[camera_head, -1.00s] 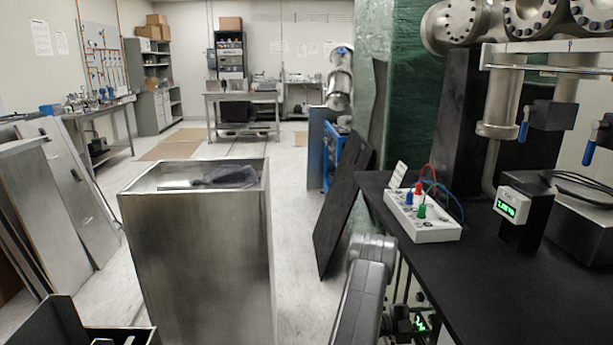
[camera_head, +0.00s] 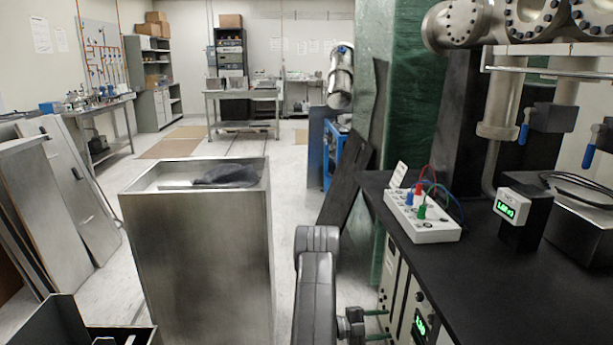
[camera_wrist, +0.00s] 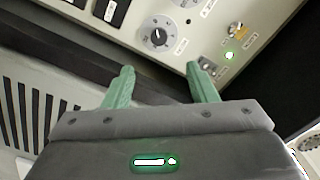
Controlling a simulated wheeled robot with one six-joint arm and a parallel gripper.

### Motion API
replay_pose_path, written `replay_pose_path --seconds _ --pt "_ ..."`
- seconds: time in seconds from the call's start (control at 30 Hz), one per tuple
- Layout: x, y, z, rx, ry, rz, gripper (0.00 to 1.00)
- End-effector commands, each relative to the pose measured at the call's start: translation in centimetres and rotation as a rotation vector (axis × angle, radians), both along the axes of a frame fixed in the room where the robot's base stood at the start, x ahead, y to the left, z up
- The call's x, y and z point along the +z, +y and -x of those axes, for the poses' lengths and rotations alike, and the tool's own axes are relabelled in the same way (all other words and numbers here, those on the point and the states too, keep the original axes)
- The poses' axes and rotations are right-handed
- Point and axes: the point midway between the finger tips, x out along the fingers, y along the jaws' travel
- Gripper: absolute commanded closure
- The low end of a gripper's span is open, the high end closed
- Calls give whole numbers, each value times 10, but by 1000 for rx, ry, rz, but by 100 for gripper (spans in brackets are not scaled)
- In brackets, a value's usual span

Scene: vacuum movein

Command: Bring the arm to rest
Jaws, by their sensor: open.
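My arm (camera_head: 316,290) rises at the bottom centre of the head view, in the gap between the steel box and the black bench. My gripper (camera_head: 378,325) shows low beside it, with two green fingers apart and pointing right toward the instrument panels under the bench. In the wrist view my gripper (camera_wrist: 161,68) is open and empty, its green fingers spread in front of a control panel (camera_wrist: 170,28) with a black knob and a lit green lamp. I cannot tell the exact gap between the fingertips and the panel.
An open-topped steel box (camera_head: 200,265) with dark material inside stands left of my arm. The black bench (camera_head: 480,275) on the right carries a white terminal box (camera_head: 422,218) with cables and a small display unit (camera_head: 518,212). Flat panels (camera_head: 65,180) lean at the left. Floor behind is partly clear.

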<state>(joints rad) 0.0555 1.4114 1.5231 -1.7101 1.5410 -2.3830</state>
Motion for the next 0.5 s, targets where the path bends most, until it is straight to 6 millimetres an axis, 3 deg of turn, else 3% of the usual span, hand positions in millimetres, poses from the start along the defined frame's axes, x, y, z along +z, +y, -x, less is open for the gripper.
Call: replay_pose_path --seconds 0.03,0.5 --pt "-1 -14 2 -14 -2 0 48" --pt "0 -103 -5 -13 -4 0 48"
